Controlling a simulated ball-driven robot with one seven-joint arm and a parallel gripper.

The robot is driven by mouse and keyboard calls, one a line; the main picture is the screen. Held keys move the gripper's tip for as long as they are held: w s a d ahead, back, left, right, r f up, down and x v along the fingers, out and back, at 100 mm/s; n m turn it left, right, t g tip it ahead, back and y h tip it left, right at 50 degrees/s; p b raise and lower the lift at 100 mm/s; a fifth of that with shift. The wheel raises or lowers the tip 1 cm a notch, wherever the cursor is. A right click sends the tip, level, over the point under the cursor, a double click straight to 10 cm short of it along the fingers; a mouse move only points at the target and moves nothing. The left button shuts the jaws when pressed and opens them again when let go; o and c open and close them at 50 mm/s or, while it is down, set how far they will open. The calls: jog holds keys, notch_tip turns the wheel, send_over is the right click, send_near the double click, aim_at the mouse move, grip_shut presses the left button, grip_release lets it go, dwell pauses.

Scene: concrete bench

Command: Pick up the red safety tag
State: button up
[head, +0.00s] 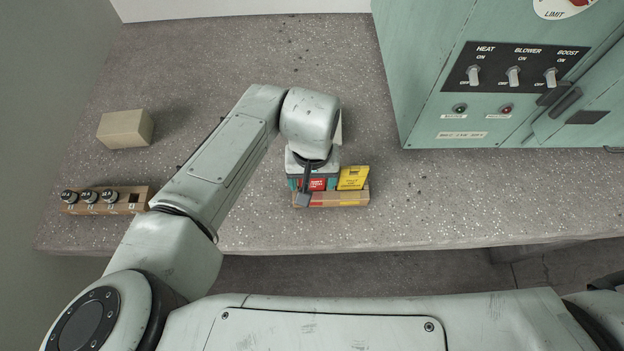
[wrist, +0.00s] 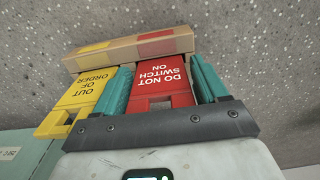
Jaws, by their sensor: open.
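The red safety tag (head: 318,184) stands in a tan holder (head: 350,199) near the front of the bench. In the wrist view the red tag (wrist: 162,75) reads "DO NOT SWITCH ON". My gripper (head: 313,184) is over the holder, pointing down. In the wrist view its two teal fingers lie one on each side of the red tag, open, with a thin gap showing in places; I cannot tell if either touches. A yellow "OUT OF ORDER" tag (wrist: 85,92) stands beside it, just outside one finger; it also shows in the head view (head: 353,178).
A green cabinet (head: 420,90) with HEAT, BLOWER and BOOST switches stands at the right. A beige block (head: 125,129) and a wooden strip (head: 141,197) with round dark-topped pieces sit at the left. The bench's front edge is close to the holder.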

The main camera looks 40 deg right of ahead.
jog(key=shift+c, duration=0.3)
jog(key=c, duration=0.8)
jog(key=shift+o, duration=0.2)
jog(key=shift+r, duration=0.15)
notch_tip(320, 180, up, 10)
jog(key=shift+f, duration=0.1)
